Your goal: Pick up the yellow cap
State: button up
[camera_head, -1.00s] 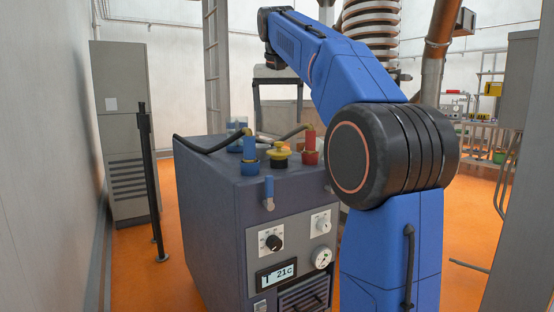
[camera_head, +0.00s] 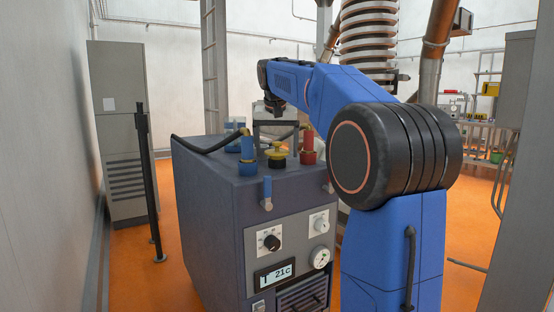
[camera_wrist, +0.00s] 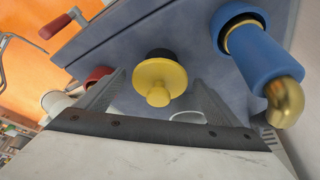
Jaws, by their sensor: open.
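The yellow cap (camera_head: 277,149) sits on a dark base on top of the dark grey machine cabinet (camera_head: 208,195), between a blue fitting and a red fitting. In the wrist view the yellow cap (camera_wrist: 160,80) is a round disc with a small knob, ahead of my gripper and centred between its fingers. My gripper (camera_wrist: 150,88) is open and empty, with the two grey fingers apart. In the head view my gripper (camera_head: 278,112) hangs above the cabinet top, near the cap. Whether the fingertips reach the cap's height I cannot tell.
A blue fitting (camera_head: 247,150) with a brass end stands left of the cap; it is close on the right in the wrist view (camera_wrist: 258,55). A red fitting (camera_head: 307,147) stands right of the cap. Black hoses (camera_head: 205,146) run to the fittings. A blue lever (camera_head: 267,190) is on the front edge.

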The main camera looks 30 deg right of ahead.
jog(key=shift+x, duration=0.8)
jog(key=c, duration=1.2)
jog(key=shift+r, duration=0.15)
jog(key=shift+c, duration=0.2)
